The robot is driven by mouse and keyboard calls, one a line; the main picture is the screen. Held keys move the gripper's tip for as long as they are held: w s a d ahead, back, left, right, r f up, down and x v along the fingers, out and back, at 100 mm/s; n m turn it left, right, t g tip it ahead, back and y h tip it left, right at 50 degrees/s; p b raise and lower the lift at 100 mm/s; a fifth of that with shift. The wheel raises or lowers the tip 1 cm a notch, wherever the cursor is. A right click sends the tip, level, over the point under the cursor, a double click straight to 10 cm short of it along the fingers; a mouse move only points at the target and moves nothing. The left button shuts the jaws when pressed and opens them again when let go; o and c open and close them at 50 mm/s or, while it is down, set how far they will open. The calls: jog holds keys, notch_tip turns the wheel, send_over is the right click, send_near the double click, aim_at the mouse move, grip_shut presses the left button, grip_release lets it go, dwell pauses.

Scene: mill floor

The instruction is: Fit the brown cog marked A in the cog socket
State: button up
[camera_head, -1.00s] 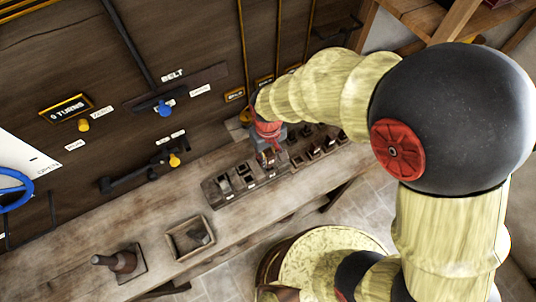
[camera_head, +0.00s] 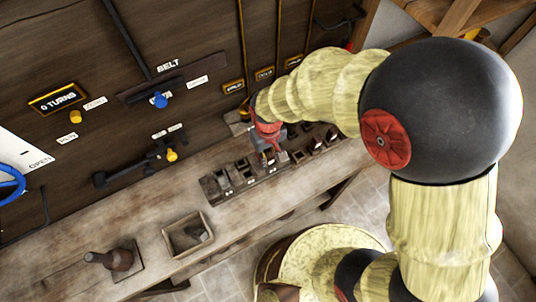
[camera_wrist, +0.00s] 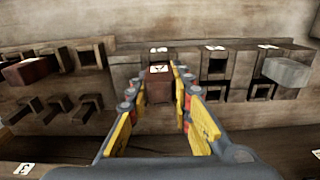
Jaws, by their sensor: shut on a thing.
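In the wrist view, my gripper (camera_wrist: 160,76) has its yellow-padded fingers on both sides of a small brown block, the cog (camera_wrist: 158,90). A pale mark on its top is too small to read. The cog is in front of the middle of a wooden rack (camera_wrist: 125,62) with square openings and white tags. I cannot tell whether it is inside an opening, or which opening is the cog socket. In the head view, my red gripper (camera_head: 268,148) is over the rack on the bench, and the cog is not clear there.
A reddish-brown block (camera_wrist: 28,71) sticks out of the rack at left and a grey block (camera_wrist: 288,71) at right. On the bench (camera_head: 120,224) are an open tray (camera_head: 168,243) and a brown handled object (camera_head: 118,259). Levers and a blue wheel (camera_head: 10,185) are on the wall.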

jog(key=o, duration=1.1)
jog(key=shift+c, duration=0.2)
notch_tip(320, 180, up, 12)
